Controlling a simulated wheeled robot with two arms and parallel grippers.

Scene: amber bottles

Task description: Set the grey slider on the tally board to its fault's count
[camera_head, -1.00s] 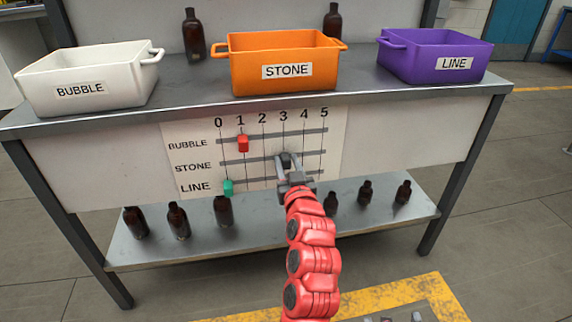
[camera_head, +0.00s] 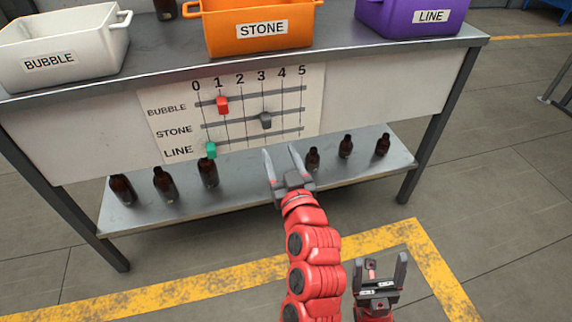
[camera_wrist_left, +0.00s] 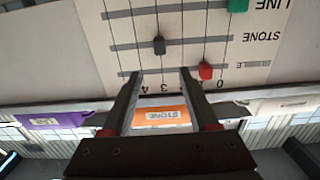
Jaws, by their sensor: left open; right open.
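The tally board (camera_head: 310,105) is on the bench front, with rows BUBBLE, STONE and LINE and columns 0 to 5. The grey slider (camera_head: 265,120) is on the STONE rail at the 3 line; it also shows in the left wrist view (camera_wrist_left: 159,45). The red slider (camera_head: 222,105) is on the BUBBLE rail at 1. The green slider (camera_head: 210,149) is on the LINE rail at 0. My left gripper (camera_head: 279,149) is open and empty, below and apart from the grey slider. My right gripper (camera_head: 381,266) is open and empty, low at the right.
A white BUBBLE crate (camera_head: 98,50), an orange STONE crate (camera_head: 215,40) and a purple LINE crate (camera_head: 400,18) stand on the bench top (camera_head: 165,60). Several amber bottles stand on the lower shelf (camera_head: 240,185). Floor in front is clear, with yellow marking (camera_head: 180,280).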

